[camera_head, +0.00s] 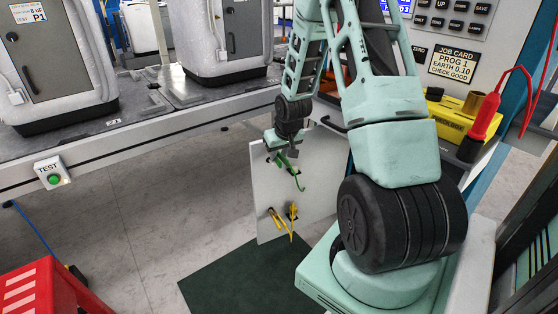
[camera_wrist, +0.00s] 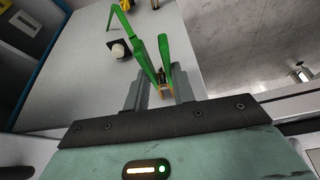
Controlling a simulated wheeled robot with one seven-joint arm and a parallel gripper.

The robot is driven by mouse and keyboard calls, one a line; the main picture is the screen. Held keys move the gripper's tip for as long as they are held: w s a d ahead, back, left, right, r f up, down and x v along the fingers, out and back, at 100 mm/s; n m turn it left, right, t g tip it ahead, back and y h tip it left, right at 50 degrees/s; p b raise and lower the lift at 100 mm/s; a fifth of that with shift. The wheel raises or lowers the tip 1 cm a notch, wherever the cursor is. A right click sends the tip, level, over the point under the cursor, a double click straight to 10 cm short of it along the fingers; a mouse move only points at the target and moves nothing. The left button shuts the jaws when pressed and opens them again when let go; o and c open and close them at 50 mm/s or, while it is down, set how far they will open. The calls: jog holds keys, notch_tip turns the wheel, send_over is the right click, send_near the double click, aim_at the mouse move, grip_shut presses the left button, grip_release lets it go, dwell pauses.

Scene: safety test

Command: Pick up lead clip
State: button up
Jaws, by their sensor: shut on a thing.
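My gripper (camera_head: 280,156) hangs in front of a pale upright panel (camera_head: 262,195). In the wrist view, my gripper (camera_wrist: 160,92) is shut on a green lead clip (camera_wrist: 165,50), whose two green arms spread away from the fingers. A brassy part of it shows between the fingertips. The green lead clip (camera_head: 296,177) also shows in the head view, just below my gripper, in front of the panel. A green strip reaches from it to the upper left in the wrist view. Whether the clip touches the panel cannot be told.
Yellow clips (camera_head: 284,220) are at the panel's lower part. A dark green mat (camera_head: 240,278) lies on the floor below. A long bench (camera_head: 140,120) with grey machines runs along the left. A red box (camera_head: 45,290) stands at lower left. A control console (camera_head: 465,60) is at right.

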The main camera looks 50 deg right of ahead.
aim_at(281, 157)
notch_tip(281, 157, up, 12)
jog(key=p, duration=0.4)
jog(key=shift+s+a+r+p, duration=0.15)
jog(key=shift+s+a, duration=0.15)
jog(key=shift+s, duration=0.4)
jog(key=shift+s+a+r+p, duration=0.15)
jog(key=shift+s+a, duration=0.2)
jog(key=shift+s, duration=0.3)
jog(key=shift+s+a+r+p, duration=0.15)
jog(key=shift+s+a, duration=0.15)
jog(key=shift+s, duration=0.4)
jog(key=shift+f, duration=0.1)
